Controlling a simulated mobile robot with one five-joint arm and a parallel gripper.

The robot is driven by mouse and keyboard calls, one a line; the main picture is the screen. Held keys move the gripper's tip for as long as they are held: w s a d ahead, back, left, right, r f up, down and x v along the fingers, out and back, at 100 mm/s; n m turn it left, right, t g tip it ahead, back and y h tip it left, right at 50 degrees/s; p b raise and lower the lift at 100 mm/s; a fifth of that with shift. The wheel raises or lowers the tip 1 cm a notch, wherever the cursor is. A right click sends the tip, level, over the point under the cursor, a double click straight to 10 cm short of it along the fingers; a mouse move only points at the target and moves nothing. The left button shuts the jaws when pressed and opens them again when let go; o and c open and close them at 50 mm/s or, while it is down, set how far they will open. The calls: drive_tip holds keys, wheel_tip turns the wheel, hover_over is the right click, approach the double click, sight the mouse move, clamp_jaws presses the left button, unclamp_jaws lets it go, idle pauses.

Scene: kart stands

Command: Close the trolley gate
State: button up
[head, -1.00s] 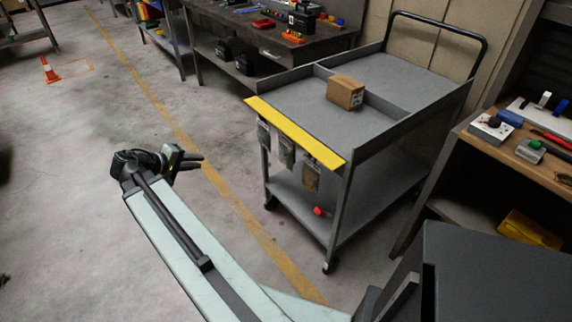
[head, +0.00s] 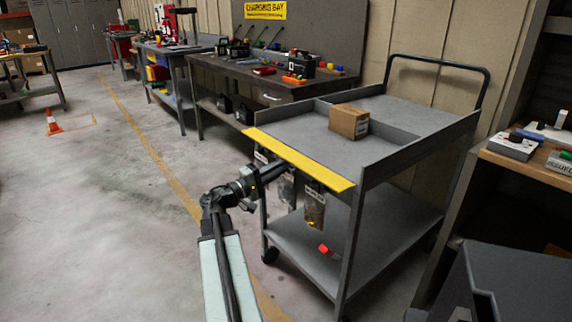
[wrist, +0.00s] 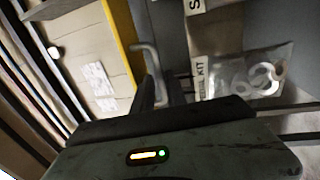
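The grey trolley (head: 395,160) stands right of centre in the head view. Its gate is the yellow strip (head: 300,160) along the near end of the top tray. My gripper (head: 276,168) is at the outer side of this strip, just below it, among hanging clear bags (head: 314,208). In the wrist view the yellow gate (wrist: 121,40) runs past the fingers, and a bent grey rod (wrist: 150,60) reaches down between the fingertips (wrist: 161,88). The fingers look a little apart. Whether they touch the rod is unclear.
A cardboard box (head: 349,121) sits on the trolley's top tray, and a small red item (head: 323,248) lies on its lower shelf. A workbench (head: 270,85) stands behind, and another bench (head: 530,160) at the right.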

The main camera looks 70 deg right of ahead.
drive_tip(key=shift+x, duration=1.55)
drive_tip(key=shift+c, duration=0.4)
